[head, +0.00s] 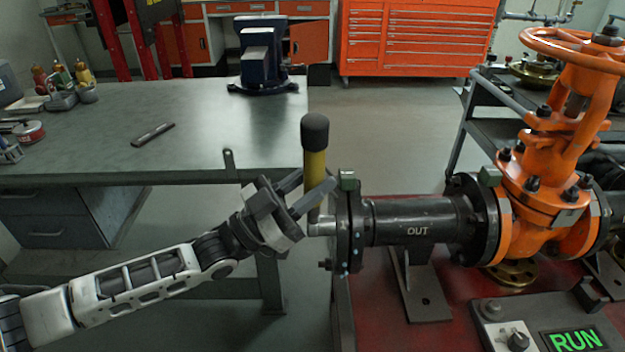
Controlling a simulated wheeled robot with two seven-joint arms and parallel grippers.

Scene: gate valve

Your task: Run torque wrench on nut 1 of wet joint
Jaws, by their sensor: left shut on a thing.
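A torque wrench (315,165) with a yellow shaft and dark rounded grip end stands upright at the left end of the pipe. My left gripper (312,194) is shut on its yellow shaft, low down. The wrench's metal head (322,227) points right to the face of the dark flange joint (348,225); contact with a nut is too small to tell. Several bolts show around this flange, with a small green-grey block on top. The pipe (415,219) marked OUT runs right to an orange gate valve (550,180) with a handwheel. My right gripper is not in view.
A grey workbench (200,110) with a blue vise (262,58) and a flat dark bar (153,134) stands at the left. A control box (540,325) with a green RUN display sits front right on the red stand. Free floor shows behind the pipe.

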